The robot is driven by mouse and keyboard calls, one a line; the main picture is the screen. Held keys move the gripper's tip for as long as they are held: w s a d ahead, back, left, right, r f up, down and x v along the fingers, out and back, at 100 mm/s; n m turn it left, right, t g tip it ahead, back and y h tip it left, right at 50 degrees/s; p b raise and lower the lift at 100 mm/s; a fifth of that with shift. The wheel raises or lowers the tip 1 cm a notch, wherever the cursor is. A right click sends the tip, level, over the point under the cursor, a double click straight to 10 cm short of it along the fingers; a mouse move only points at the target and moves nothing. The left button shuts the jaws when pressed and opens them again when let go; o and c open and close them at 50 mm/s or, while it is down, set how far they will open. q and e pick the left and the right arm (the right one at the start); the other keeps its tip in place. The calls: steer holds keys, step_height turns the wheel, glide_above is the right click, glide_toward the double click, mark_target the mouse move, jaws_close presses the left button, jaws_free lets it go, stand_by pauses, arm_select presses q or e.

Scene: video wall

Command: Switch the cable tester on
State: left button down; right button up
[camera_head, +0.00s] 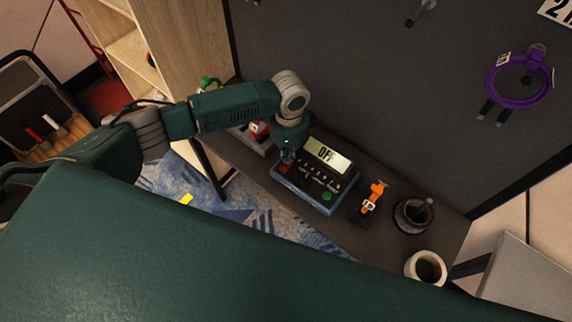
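The cable tester (314,181) is a dark box with a blue-grey edge on the narrow dark shelf. Its lit screen (328,154) reads "OFF". Small keys sit below the screen, with a green button (327,196) at the front right and a red spot at the left, near my fingers. My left gripper (287,157) points down over the left end of the tester, beside the screen. Its fingertips are small and dark; I cannot tell whether they touch the tester or are open. My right gripper is not in view.
An orange tool (374,196) in a black stand is right of the tester. A dark cup (413,215) and a white cup (425,267) stand farther right. A red-and-white item (258,130) is left of my gripper. A purple cable (519,80) hangs on the dark wall.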

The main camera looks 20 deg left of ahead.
arm_select(q)
steer(key=shift+f+b, duration=0.45)
steer(key=shift+f, duration=0.4)
steer(key=shift+s, duration=0.1)
step_height(320, 180, up, 7)
steer(key=p, duration=0.7)
steer(key=shift+r+p, duration=0.1)
steer(key=shift+p, duration=0.2)
stand_by(0.3)
